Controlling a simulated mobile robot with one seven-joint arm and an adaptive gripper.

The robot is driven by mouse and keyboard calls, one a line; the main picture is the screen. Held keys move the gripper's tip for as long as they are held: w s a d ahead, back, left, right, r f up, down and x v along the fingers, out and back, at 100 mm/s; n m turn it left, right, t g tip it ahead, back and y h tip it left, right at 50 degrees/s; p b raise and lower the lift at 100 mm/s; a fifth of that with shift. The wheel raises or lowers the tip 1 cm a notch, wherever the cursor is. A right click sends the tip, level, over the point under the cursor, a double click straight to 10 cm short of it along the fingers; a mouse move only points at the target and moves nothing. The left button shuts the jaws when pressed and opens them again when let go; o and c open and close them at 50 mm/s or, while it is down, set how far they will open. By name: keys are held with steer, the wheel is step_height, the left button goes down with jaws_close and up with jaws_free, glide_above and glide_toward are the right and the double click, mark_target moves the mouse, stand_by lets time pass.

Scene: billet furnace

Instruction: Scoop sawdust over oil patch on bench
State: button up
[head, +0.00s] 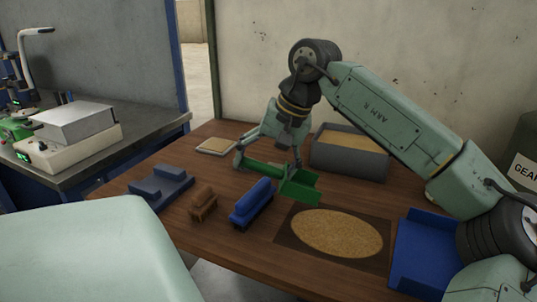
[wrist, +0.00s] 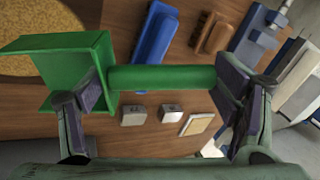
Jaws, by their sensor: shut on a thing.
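My gripper (head: 268,162) is shut on the green scoop (head: 299,186), holding it by its handle above the wooden bench. In the wrist view the handle (wrist: 162,78) spans between the two fingers, and the scoop's pan is at the left; its visible inside is bare green. A tan, grainy oval (head: 337,233), like sawdust, lies on a dark square patch (head: 290,243) on the bench, in front and to the right of the scoop. Any oil under the oval is hidden. A grey bin (head: 345,168) holding tan material stands behind the scoop, to the right.
A blue brush-like block (head: 251,204), a brown brush (head: 203,203) and a blue-grey holder (head: 160,188) lie at the left front. A blue tray (head: 425,252) is at the right. A small tan-topped pad (head: 216,146) lies at the back left.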

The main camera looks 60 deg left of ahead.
steer(key=shift+s+a+f+t+h+p, duration=0.25)
steer(key=shift+s+t+h+p, duration=0.1)
steer(key=shift+t+h+p, duration=0.15)
steer(key=shift+s+a+f+t+h+p, duration=0.2)
steer(key=shift+s+t+h+p, duration=0.15)
steer(key=shift+p, duration=0.45)
steer(key=shift+a+f+t, duration=0.1)
steer(key=shift+f+t, duration=0.05)
steer(key=shift+t, duration=0.2)
steer(key=shift+h, duration=0.25)
steer(key=shift+s, duration=0.1)
